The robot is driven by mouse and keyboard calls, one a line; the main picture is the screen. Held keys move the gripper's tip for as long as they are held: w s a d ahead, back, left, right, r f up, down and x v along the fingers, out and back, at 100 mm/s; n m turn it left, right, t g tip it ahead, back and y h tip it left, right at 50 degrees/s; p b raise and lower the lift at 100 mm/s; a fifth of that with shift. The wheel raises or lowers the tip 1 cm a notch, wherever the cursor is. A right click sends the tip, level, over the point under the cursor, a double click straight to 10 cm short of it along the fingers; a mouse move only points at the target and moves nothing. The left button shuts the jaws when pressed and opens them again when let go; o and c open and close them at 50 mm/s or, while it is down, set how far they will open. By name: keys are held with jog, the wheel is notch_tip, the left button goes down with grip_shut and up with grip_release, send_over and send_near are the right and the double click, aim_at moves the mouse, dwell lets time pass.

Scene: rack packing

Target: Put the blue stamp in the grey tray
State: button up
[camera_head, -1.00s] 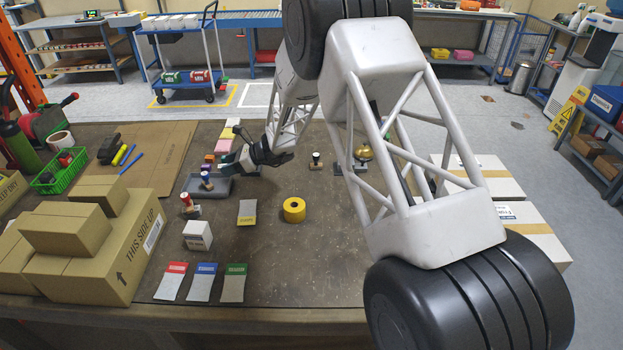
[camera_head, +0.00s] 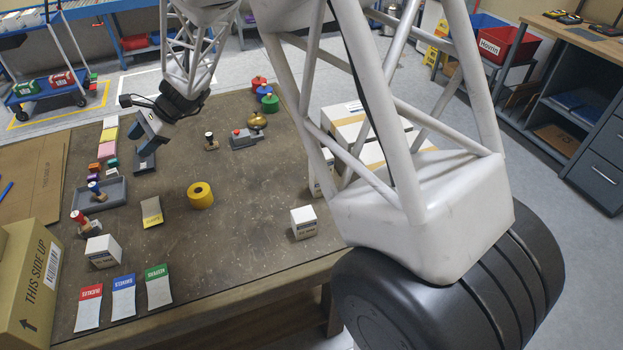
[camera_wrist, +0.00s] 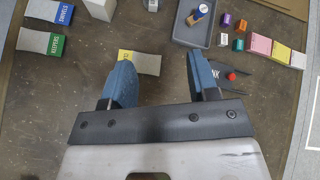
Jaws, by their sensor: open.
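In the wrist view the blue stamp (camera_wrist: 200,13) is inside the walls of the grey tray (camera_wrist: 195,38), at the top of the picture. My gripper (camera_head: 148,132) is above the table, behind and to the right of the tray, apart from the stamp. In the wrist view my gripper (camera_wrist: 161,85) has its two blue fingers wide apart with nothing between them.
A red-knobbed stamp (camera_head: 78,217) stands just in front of the tray. A dark item (camera_head: 145,162) lies below my gripper. Small coloured blocks (camera_head: 97,168) stand behind the tray.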

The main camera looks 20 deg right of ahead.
jog(key=s+d+r+n+h, duration=0.25)
jog(key=s+d+r, duration=0.25)
jog(key=s+d, duration=0.35)
jog(key=s+d+r+n+h, duration=0.25)
jog(key=s+d+r, duration=0.25)
jog(key=s+d, duration=0.3)
jog(key=s+d+n+t+h, duration=0.1)
jog(key=s+d+n+h, duration=0.2)
jog(key=s+d, duration=0.5)
jog(key=s+d+r+n+t+h, duration=0.1)
jog(key=s+d+n, duration=0.3)
jog(key=s, duration=1.2)
jog(key=d+t+h, duration=0.1)
jog(key=d, duration=0.3)
jog(key=shift+s+d+r+h, duration=0.3)
jog(key=shift+s+d+h, duration=0.05)
jog(key=shift+d+h, duration=0.05)
